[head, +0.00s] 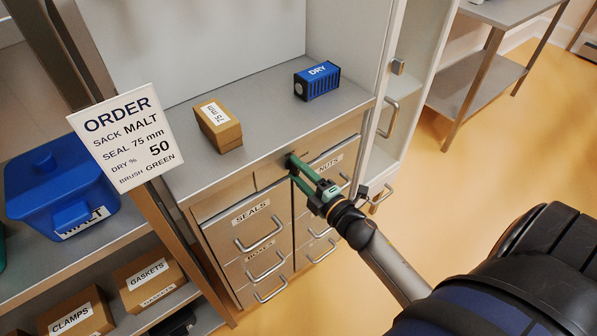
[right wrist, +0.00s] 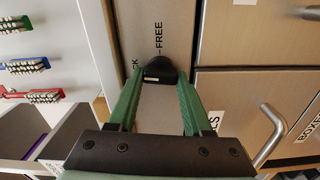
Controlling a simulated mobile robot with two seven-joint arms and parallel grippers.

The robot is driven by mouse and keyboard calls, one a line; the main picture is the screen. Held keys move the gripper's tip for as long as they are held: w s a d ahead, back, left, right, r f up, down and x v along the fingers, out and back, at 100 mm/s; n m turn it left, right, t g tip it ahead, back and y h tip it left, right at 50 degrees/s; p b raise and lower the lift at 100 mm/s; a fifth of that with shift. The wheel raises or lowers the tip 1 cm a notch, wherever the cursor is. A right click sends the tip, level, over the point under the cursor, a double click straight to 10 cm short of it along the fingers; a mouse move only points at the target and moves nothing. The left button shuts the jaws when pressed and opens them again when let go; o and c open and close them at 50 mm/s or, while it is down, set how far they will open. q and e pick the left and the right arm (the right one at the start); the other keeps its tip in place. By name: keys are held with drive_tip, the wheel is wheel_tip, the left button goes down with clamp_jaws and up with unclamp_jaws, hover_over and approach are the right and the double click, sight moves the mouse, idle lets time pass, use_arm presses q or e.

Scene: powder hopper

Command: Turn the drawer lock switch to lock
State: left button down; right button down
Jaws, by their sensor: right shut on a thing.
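The drawer lock switch (right wrist: 160,70) is a black knob with a pale mark, on a metal panel marked "FREE" and a partly hidden word ending in "CK". In the head view the switch (head: 291,159) sits just under the cabinet's worktop, above the drawers. My right gripper (head: 293,168) reaches it with green fingers. In the right wrist view my right gripper (right wrist: 160,80) has one fingertip on each side of the knob and is shut on it. The fingers hide part of the panel. My left gripper is out of view.
Drawers SEALS (head: 256,226), BOXES and NUTS (head: 335,170) have protruding bar handles. On the worktop (head: 270,115) stand a 75 mm box (head: 219,127) and a blue DRY unit (head: 317,81). An order sign (head: 125,137) and a blue MALT bin (head: 62,190) are at left. Floor is open at right.

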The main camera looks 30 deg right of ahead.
drive_tip(key=shift+n, duration=0.7)
drive_tip(key=shift+c, duration=1.6)
unclamp_jaws()
drive_tip(key=s+d+b, duration=0.1)
drive_tip(key=s, duration=1.1)
drive_tip(key=shift+s, duration=0.25)
